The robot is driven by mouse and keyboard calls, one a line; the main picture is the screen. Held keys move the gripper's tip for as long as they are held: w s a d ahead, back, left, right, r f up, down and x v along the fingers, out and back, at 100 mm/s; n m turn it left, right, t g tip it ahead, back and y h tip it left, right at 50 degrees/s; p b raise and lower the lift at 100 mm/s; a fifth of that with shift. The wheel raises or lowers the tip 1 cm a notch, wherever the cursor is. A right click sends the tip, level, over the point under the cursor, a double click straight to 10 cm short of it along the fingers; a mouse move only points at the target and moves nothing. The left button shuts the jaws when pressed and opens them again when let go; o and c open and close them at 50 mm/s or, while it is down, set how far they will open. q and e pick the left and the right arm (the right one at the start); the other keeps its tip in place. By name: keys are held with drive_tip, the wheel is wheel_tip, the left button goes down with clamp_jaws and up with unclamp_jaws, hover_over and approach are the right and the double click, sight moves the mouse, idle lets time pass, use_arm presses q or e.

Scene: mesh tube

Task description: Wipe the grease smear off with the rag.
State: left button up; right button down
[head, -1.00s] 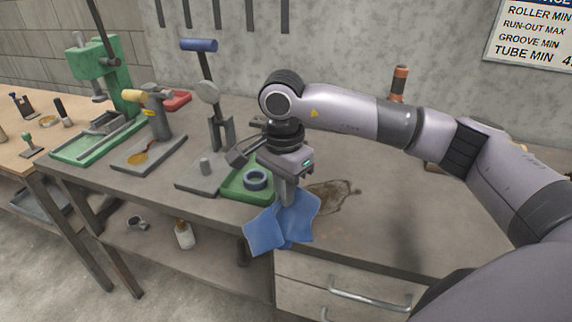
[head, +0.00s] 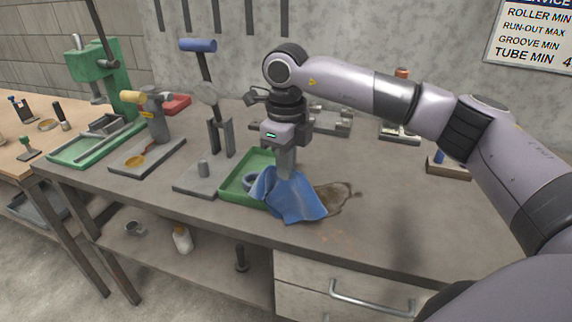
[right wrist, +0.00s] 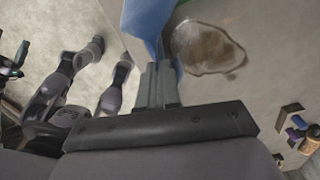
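The blue rag (head: 290,200) hangs from my right gripper (head: 286,170), which points down and is shut on it. The rag's lower part spreads at the worktop, over the right side of the green tray and up to the left edge of the smear. The brown grease smear (head: 338,197) lies on the grey bench (head: 360,235) just right of the rag; its left part may be covered. In the right wrist view the rag (right wrist: 147,22) is between the fingers, with the smear (right wrist: 208,48) beside it. My left gripper is not in view.
The green tray (head: 232,190) holds a ring (head: 250,181), partly hidden by the rag. A lever tool with a blue handle (head: 198,45) stands left of it. Small fixtures (head: 332,121) stand toward the wall. The bench right of the smear is clear.

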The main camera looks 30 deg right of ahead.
drive_tip(key=b, duration=0.6)
hover_over(286, 216)
wheel_tip(286, 216, down, 9)
drive_tip(key=shift+r+p, duration=0.1)
drive_tip(key=shift+p, duration=0.2)
drive_tip(key=shift+c, duration=1.4)
unclamp_jaws()
drive_tip(key=shift+f+b, duration=0.75)
drive_tip(key=shift+f, duration=0.4)
clamp_jaws()
